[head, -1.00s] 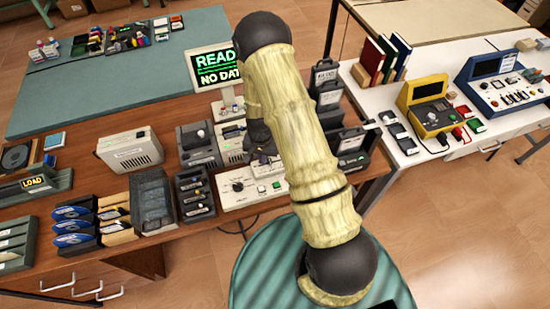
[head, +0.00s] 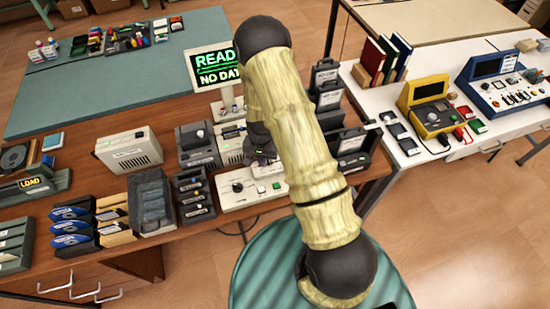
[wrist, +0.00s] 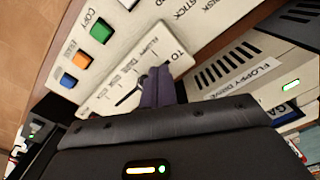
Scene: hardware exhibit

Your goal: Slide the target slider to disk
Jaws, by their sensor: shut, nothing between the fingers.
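The cream control panel (head: 229,200) stands at the front of the brown desk, partly behind my arm in the head view. In the wrist view, its raised slider plate (wrist: 176,61) is marked "TO", with small position labels and a short dark slot. The slider's knob is not clearly visible; my fingers cover part of the slot. My gripper (wrist: 157,84) is shut and empty, its fingertips over the plate at the slot. I cannot tell whether they touch the slider. In the head view, my gripper (head: 263,157) is above the panel, partly hidden by my arm.
Green (wrist: 101,30), orange (wrist: 83,60) and blue (wrist: 68,80) buttons lie beside the slider plate. A box labelled "FLOPPY DRIVE" (wrist: 248,70) stands close to the right. A monitor (head: 213,70) reading "NO DAT" stands behind. Dark racks (head: 193,197) stand left of the panel.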

